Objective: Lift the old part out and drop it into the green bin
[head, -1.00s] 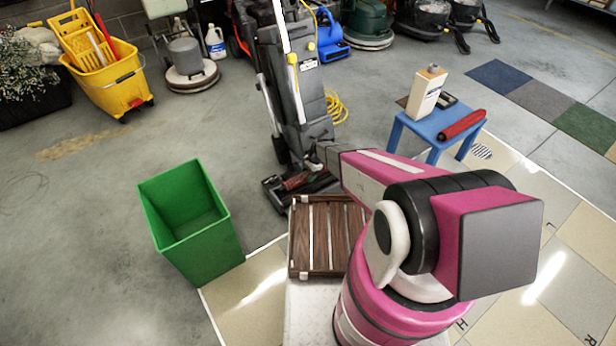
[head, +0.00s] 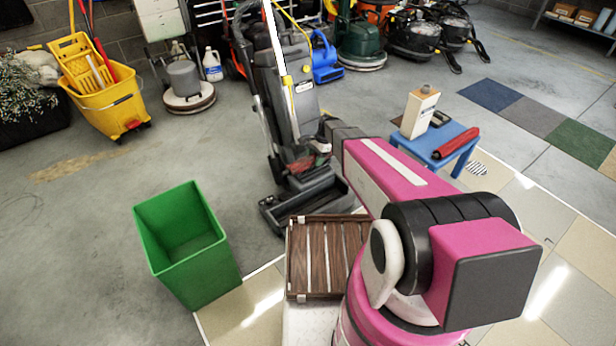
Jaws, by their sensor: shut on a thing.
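The old part, a dark reddish roller (head: 309,162), is held above the open floor head (head: 335,197) of the upright vacuum. My gripper (head: 318,150) is shut on it, though the fingers are small, dark and partly hidden by my arm. The roller is clear of the head's cavity, in front of the vacuum's body (head: 290,100). The green bin (head: 165,270) stands open on the floor to the left, with nothing seen inside. A red roller (head: 456,143) lies on the blue stool (head: 440,135) at the right.
A slatted brown rack (head: 325,255) sits in front of the vacuum, beside my arm. A yellow mop bucket (head: 108,105) is at the back left. The floor between vacuum and bin is clear.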

